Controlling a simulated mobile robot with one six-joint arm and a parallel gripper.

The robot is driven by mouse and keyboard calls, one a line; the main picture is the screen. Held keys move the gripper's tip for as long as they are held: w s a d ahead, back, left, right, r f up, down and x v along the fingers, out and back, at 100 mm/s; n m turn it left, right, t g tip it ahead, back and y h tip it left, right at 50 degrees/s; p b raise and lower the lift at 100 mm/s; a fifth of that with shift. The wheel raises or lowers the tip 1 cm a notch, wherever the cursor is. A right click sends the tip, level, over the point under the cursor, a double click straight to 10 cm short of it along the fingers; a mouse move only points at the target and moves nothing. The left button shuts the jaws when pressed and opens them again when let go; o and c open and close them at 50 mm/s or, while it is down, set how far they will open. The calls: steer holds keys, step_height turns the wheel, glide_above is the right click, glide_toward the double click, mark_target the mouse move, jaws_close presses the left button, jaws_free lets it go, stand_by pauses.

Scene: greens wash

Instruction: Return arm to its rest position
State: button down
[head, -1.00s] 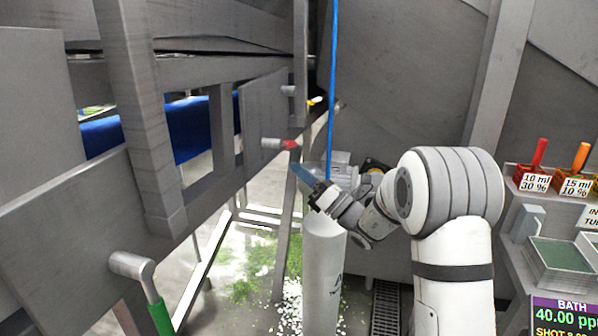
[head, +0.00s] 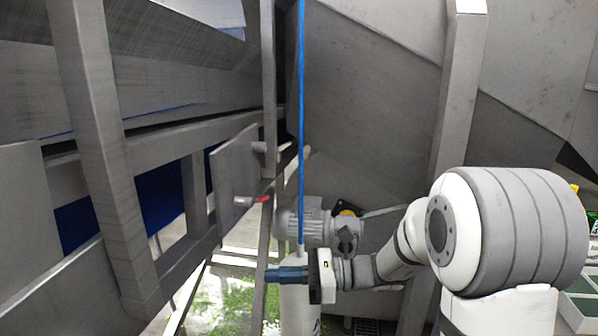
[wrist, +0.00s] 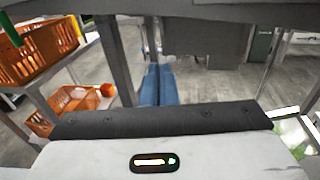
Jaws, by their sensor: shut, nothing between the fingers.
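My gripper (head: 270,275) is in the lower middle of the head view, with its blue fingers pointing left. The fingers are together with nothing between them. In the wrist view the closed blue fingers (wrist: 157,85) point away over a grey floor. My white and grey arm reaches in from the right of the head view, bent at a large grey-banded joint. The fingertips show close to a grey upright post of the frame in the head view; I cannot tell whether they touch.
A grey motor (head: 305,222) sits just above my gripper. A blue hose (head: 301,120) hangs in front. Orange crates (wrist: 40,50) stand left in the wrist view. Green scraps (head: 232,300) litter the floor.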

steer(key=s+d+r+n+g+h+p, duration=0.15)
steer(key=s+d+n+h+p, duration=0.4)
steer(key=s+n+h, duration=0.55)
steer(key=s+d+r+n+t+h+p, duration=0.2)
steer(key=d+n+h, duration=0.1)
steer(key=d, duration=0.3)
steer(key=s+d+r+n+t+h+p, duration=0.2)
steer(key=s+d+n+h, duration=0.1)
steer(key=d, duration=0.4)
steer(key=shift+d+n+h+p, duration=0.2)
steer(key=shift+n+h+p, duration=0.2)
steer(key=shift+n, duration=0.1)
